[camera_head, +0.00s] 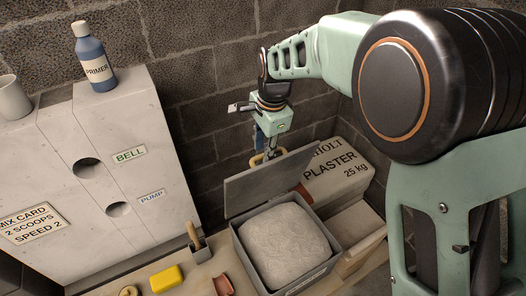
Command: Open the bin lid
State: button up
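The grey bin (241,239) stands on the bench with its top open. A pale rounded mass (283,247) fills it. The grey bin lid (268,181) stands raised and tilted up along the bin's back edge. My gripper (268,152) points down just behind the lid's upper edge, beside a tan loop-shaped piece (258,160). The fingertips are small and partly hidden there, so I cannot tell whether they are open or hold the loop.
A plaster sack (338,175) stands right of the lid, close to my arm. A yellow block (167,279), a reddish piece (223,286) and a holder with a wooden handle (201,253) lie left of the bin. A grey cabinet (110,170) carries a primer bottle (93,58) and a cup (14,98).

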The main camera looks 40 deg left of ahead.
notch_tip(320, 180, up, 10)
jog(key=s+d, duration=0.1)
jog(key=d, duration=0.1)
jog(key=shift+r, duration=0.1)
jog(key=shift+c, duration=0.6)
